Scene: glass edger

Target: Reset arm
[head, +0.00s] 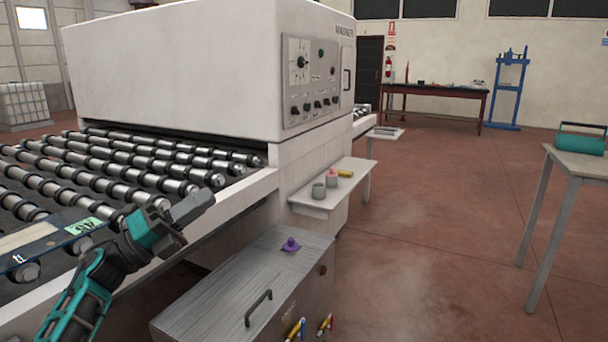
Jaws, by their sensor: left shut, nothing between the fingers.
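My left arm comes in from the lower left. My left gripper (192,207) is shut and empty. In the picture it lies in front of the front rail of the roller conveyor, and I cannot tell its exact height above it. My right gripper is not in view. The glass edger (190,80) is a large white machine with a control panel (312,77) of knobs and buttons on its right end.
Conveyor rollers (100,165) lie left. A grey metal cabinet (215,295) with a purple item (290,245) on top stands at front. A small shelf (315,203) holds cups. A table (575,165) with a green cylinder (580,144) stands right. Floor between is clear.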

